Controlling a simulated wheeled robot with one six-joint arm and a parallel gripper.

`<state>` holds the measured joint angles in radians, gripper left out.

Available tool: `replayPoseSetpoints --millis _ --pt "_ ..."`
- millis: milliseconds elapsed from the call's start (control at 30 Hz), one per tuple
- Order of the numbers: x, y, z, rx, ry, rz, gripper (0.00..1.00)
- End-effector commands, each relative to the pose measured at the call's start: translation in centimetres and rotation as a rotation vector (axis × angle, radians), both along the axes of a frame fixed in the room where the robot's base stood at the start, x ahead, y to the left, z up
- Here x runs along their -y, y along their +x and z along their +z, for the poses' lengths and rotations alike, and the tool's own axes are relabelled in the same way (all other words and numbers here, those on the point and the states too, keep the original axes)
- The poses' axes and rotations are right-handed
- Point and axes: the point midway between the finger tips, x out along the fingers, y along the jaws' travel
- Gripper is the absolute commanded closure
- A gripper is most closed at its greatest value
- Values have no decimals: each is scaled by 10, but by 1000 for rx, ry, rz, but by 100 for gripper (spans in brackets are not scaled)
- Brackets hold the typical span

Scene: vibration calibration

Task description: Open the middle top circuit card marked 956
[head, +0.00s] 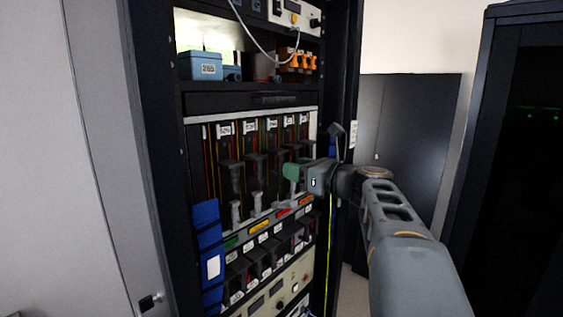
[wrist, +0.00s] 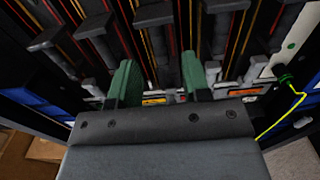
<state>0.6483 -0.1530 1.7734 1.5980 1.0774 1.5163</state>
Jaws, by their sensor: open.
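A row of upright circuit cards (head: 255,160) with dark handles and small white labels fills the rack's middle bay. The label numbers are too small to read, so I cannot tell which one says 956. My gripper (head: 288,170), with green fingers, is in front of the right part of this row in the head view and hides part of the cards behind it. In the wrist view my gripper (wrist: 158,78) is open, its two fingers apart and pointing at the cards. A dark card handle (wrist: 155,14) shows beyond the fingertips. I see nothing held, and contact is unclear.
The black rack frame (head: 155,130) stands at the left of the bay. A blue box (head: 200,66) and orange parts (head: 297,60) sit on the shelf above. A blue binder-like object (head: 208,250) hangs at lower left. A yellow cable (wrist: 285,118) runs at right.

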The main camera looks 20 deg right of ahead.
Motion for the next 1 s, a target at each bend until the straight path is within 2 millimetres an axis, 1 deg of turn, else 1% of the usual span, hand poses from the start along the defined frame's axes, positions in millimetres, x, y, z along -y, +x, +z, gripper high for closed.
replayPoseSetpoints --millis 33,100,300,500,800,867,1000 --pt "-5 9 2 0 1 4 56" --pt "-9 19 1 -1 0 4 56" --pt "-18 40 1 0 -1 2 56" --pt "-22 49 0 0 -2 1 56" --pt "-23 50 0 1 -2 -1 56" --pt "-23 50 0 1 -2 -1 61" --pt "-23 50 0 1 -2 -1 75"
